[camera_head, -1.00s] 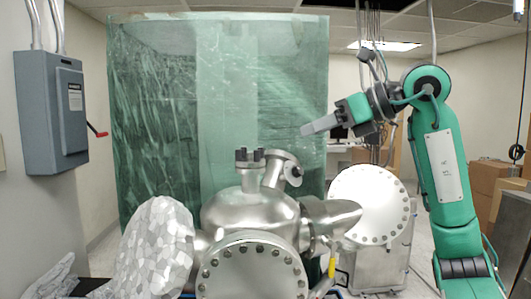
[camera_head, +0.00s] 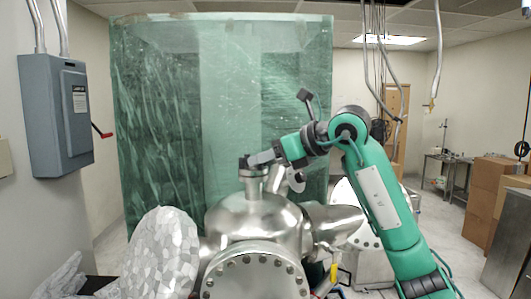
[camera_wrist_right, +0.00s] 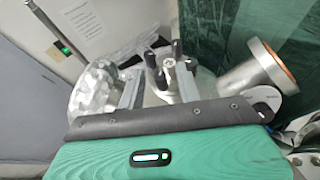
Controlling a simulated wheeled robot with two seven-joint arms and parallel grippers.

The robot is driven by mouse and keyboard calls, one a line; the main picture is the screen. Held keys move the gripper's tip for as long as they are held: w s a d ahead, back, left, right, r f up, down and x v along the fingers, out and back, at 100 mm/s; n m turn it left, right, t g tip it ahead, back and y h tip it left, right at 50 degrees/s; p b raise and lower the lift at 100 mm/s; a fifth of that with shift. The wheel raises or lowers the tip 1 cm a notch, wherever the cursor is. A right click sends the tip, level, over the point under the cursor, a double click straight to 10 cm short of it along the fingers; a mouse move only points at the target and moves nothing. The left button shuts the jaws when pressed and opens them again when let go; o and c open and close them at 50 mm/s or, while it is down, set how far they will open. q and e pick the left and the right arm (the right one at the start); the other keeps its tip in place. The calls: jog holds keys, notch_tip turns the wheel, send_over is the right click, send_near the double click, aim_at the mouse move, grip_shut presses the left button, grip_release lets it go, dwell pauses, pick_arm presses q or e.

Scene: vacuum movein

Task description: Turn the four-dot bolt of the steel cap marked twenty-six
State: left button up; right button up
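The steel chamber (camera_head: 250,217) stands in the middle of the head view. A short port with a steel cap (camera_head: 258,176) rises from its top. In the right wrist view this cap (camera_wrist_right: 169,65) shows from above with several dark upright bolts (camera_wrist_right: 177,48) around it. I cannot read a number or dots on it. My right gripper (camera_head: 250,162) is at the top of this port. In the wrist view its two grey fingers (camera_wrist_right: 158,74) stand apart, with the cap and bolts between and beyond them. I cannot tell whether they touch a bolt. My left gripper is not in view.
A tilted side port (camera_wrist_right: 258,68) stands close to the right of the gripper. A foil-wrapped part (camera_head: 163,252) is left of the chamber. A large round flange (camera_head: 350,205) is behind at the right. A green glass enclosure (camera_head: 160,120) stands behind. A grey switch box (camera_head: 58,115) hangs at left.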

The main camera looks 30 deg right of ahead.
grip_shut()
jog(key=shift+a+m+t+h, duration=0.1)
jog(key=shift+m+t+h, duration=0.3)
jog(key=shift+m+h, duration=0.4)
grip_release()
jog(key=b+v, duration=0.3)
jog(key=v, duration=1.1)
jog(key=shift+b, duration=0.35)
jog(key=shift+w, duration=0.1)
